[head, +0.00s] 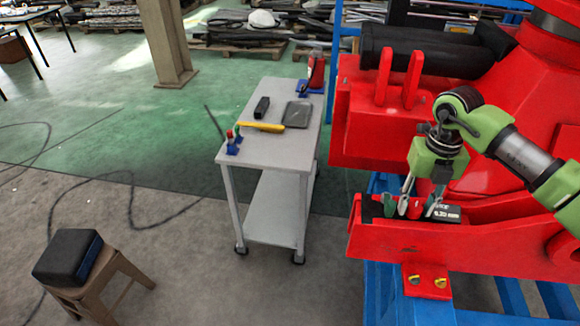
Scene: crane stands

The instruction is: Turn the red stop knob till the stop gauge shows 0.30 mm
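My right gripper (420,205) points down over the red crane bracket, its two fingers apart. The small red stop knob (414,209) shows low between and behind the fingers, partly hidden; I see no clear contact. A black stop gauge (446,213) with white characters sits just right of the fingers. Its reading ends in "mm", but the digits are too small to read surely. A green piece (390,205) stands left of the knob. My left gripper is not in view.
The red bracket (400,241) lies below the gripper, with large red crane parts (385,125) behind. A grey cart (264,150) holds a yellow tool (262,127) and dark items. A stool (90,290) carries a dark box. Floor between stool and cart is free except for a cable.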

